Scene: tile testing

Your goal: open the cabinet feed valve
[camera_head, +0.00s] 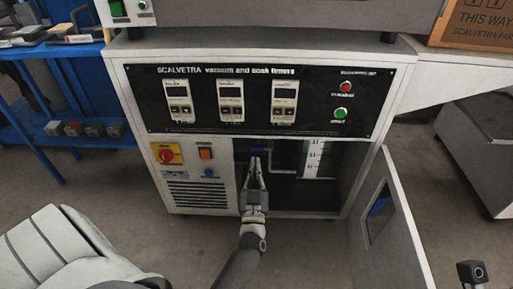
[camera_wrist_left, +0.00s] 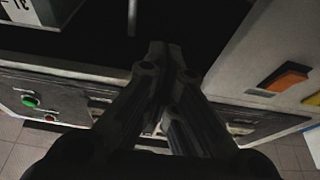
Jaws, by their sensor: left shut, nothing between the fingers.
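The grey cabinet (camera_head: 222,160) stands ahead with its lower right compartment open. A small blue part (camera_head: 257,150), possibly the feed valve's handle, shows inside near the top of the opening, partly hidden by my gripper. My left gripper (camera_head: 256,162) reaches up into the opening with its fingers shut and empty; its tips are at or just in front of the blue part, and I cannot tell whether they touch. In the left wrist view the shut fingers (camera_wrist_left: 166,50) point into the dark compartment, and no valve can be made out.
The open cabinet door (camera_head: 405,225) swings out on the right. A light pipe and a white scale (camera_head: 317,158) are inside. A red-yellow switch (camera_head: 167,154) and orange switch (camera_head: 206,153) sit left of the opening. A blue shelf (camera_head: 85,85) stands left; a cardboard box (camera_head: 482,25) is upper right.

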